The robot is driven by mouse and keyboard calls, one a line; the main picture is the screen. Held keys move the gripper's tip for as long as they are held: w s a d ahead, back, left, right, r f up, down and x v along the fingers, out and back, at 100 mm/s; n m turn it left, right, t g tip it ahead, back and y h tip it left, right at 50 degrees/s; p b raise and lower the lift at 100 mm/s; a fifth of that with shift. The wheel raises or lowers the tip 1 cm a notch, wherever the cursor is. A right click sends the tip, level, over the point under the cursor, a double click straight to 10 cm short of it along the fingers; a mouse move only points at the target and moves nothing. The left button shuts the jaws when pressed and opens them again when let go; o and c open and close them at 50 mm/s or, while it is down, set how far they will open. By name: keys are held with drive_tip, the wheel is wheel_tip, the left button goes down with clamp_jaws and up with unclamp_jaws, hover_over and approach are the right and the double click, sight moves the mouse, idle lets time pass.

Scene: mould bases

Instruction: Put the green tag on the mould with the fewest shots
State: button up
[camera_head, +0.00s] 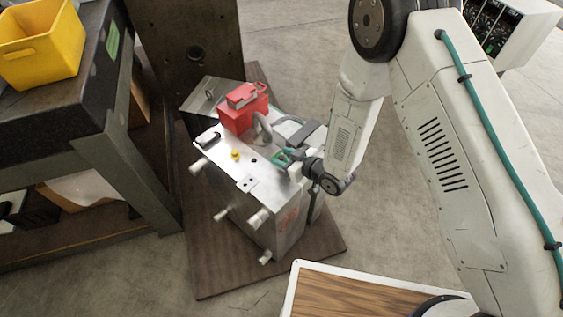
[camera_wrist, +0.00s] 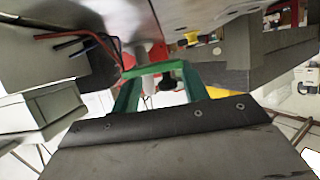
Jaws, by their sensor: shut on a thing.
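A steel mould base (camera_head: 228,170) stands on a brown board, with white stubs on its side. Its top carries a dark small block (camera_head: 208,139), a yellow knob (camera_head: 235,155) and a grey ring (camera_head: 261,127). My gripper (camera_head: 287,157) is at the right edge of that top, shut on a green piece that appears to be the tag. In the wrist view, the green piece (camera_wrist: 153,68) lies across the green fingers, close beneath a metal surface. Whether it touches the mould is unclear. No shot count is readable.
A red box (camera_head: 243,108) stands at the back of the mould top. A grey block (camera_head: 212,92) with a ring is behind it. A dark bench (camera_head: 75,125) with a yellow bin (camera_head: 40,43) is at left. A wood-topped surface (camera_head: 370,296) is at the front.

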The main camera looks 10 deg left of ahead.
drive_tip(key=shift+f, duration=2.1)
drive_tip(key=shift+f, duration=0.1)
drive_tip(key=o, duration=1)
drive_tip(key=shift+d+r, duration=0.15)
drive_tip(key=shift+r, duration=0.05)
drive_tip(key=v, duration=1.1)
drive_tip(key=shift+s+d, duration=0.3)
drive_tip(key=shift+w+r, duration=0.1)
